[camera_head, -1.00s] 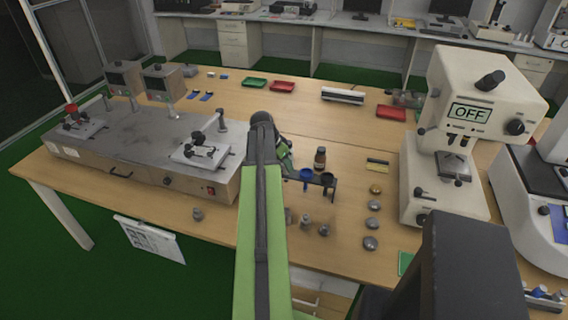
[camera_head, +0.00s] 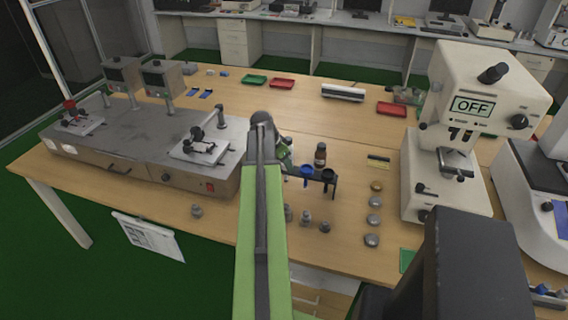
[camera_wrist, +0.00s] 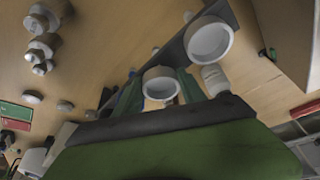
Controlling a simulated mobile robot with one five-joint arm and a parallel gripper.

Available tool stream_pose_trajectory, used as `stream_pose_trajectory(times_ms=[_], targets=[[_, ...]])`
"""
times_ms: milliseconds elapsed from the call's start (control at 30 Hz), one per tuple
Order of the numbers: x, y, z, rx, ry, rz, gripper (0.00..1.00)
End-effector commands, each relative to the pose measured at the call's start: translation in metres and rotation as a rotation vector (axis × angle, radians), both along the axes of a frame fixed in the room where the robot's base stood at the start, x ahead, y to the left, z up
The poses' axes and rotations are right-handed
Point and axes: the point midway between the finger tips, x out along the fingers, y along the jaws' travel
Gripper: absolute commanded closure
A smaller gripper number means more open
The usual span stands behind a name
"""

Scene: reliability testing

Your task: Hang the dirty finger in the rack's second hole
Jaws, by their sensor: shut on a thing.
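The dark rack (camera_head: 334,191) stands near the front middle of the table, with a blue cup-shaped piece (camera_head: 306,171) and a black cup-shaped piece (camera_head: 328,175) at it. In the wrist view the rack is a grey strip (camera_wrist: 172,52) with a pale ring-mouthed piece (camera_wrist: 210,40) at it. My gripper (camera_head: 285,153) is just left of the rack, partly hidden behind my arm. In the wrist view it is shut on another pale ring-mouthed piece (camera_wrist: 160,84), seemingly the dirty finger. Whether that piece touches the rack, and which hole it faces, I cannot tell.
A brown bottle (camera_head: 320,155) stands just behind the rack. Several small metal pieces (camera_head: 306,218) stand in front of it, and round domes (camera_head: 375,202) lie to its right. A grey machine (camera_head: 128,150) is left, and a white OFF-labelled instrument (camera_head: 480,100) right.

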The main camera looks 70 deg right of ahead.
Motion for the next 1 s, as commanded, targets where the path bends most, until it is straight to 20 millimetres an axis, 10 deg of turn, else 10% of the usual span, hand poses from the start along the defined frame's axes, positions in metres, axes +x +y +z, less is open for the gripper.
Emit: stream_pose_trajectory(times_ms=[167, 200, 367, 1000], targets=[[-0.0001, -0.0001, 0.0003, 0.0, 0.0, 0.0, 0.94], [-0.0001, -0.0001, 0.0003, 0.0, 0.0, 0.0, 0.47], [-0.0001, 0.0, 0.0003, 0.0, 0.0, 0.0, 0.27], [-0.0003, -0.0001, 0.0002, 0.0, 0.0, 0.0, 0.01]])
